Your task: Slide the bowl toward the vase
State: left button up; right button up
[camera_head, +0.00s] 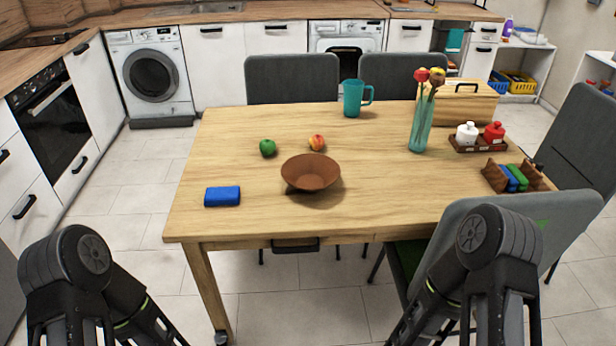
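A brown bowl (311,174) stands upright near the middle front of the wooden table (235,148). A teal glass vase (420,128) holding red and yellow flowers stands to the right of the bowl and further back, well apart from it. My left and right arms show at the bottom left and bottom right corners, in front of the table. Their grippers are out of the picture, below its lower edge. Nothing touches the bowl.
A red-yellow apple (317,142) lies just behind the bowl, a green apple (268,148) behind left. A blue block (222,196) lies front left. A teal pitcher (354,98) stands behind. Right are a condiment tray (478,148), napkin holder (515,178) and bread box (466,104). Bare wood separates bowl and vase.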

aim_at(309, 173)
jog(key=i+j+z, duration=0.35)
jog(key=j, duration=0.45)
jog(key=j+z, duration=0.4)
jog(key=j, duration=0.45)
jog(key=j+z, duration=0.35)
jog(key=j, duration=0.55)
jog(key=i, duration=0.05)
